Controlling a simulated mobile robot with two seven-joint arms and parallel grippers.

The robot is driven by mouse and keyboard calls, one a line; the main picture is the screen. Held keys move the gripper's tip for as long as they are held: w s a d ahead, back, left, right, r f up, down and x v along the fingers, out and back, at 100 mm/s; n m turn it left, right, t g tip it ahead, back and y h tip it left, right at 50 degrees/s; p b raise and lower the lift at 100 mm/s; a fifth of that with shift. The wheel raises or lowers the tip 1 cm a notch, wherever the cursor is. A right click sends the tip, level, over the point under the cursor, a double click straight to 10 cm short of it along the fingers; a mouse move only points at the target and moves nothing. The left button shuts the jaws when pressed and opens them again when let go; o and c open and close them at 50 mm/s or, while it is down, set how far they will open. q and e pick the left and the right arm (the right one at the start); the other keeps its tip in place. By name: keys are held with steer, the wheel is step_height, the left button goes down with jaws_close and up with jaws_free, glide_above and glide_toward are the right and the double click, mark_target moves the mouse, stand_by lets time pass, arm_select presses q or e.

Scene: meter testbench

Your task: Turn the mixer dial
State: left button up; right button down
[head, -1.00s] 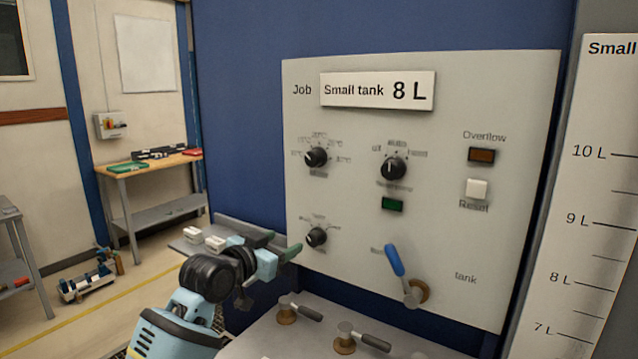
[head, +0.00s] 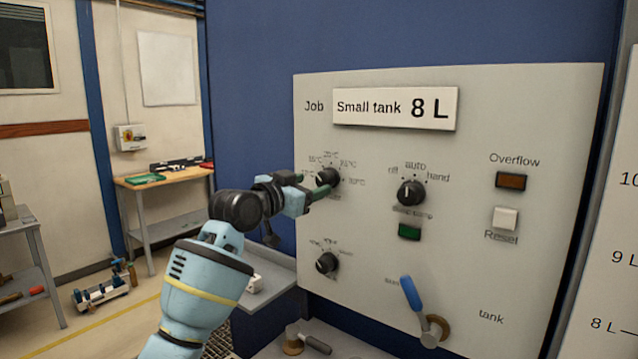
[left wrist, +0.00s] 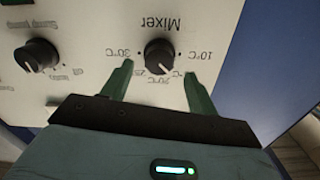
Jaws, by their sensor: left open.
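The mixer dial (head: 328,178) is a black round knob at the upper left of the light grey panel, with temperature marks around it. It shows upside down in the left wrist view (left wrist: 159,54), under the printed word Mixer. My left gripper (head: 315,185) is at the dial in the head view, partly covering it. In the left wrist view its two green fingers (left wrist: 158,70) are open, one on each side of the dial, with visible gaps. I cannot tell how deep the fingers reach around it. My right gripper is in neither view.
A second black knob (head: 327,263) sits below the mixer dial. Another knob (head: 410,192), marked off, auto and hand, is to its right, above a green light (head: 409,231). A blue-handled valve (head: 412,295) sticks out lower down. A grey shelf (head: 276,268) is below my left arm.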

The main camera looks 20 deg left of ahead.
mark_target(321, 181)
arm_select(q)
steer(key=shift+x, duration=2.05)
steer(key=shift+s, duration=0.1)
steer(key=shift+c, duration=0.2)
steer(key=c, duration=0.9)
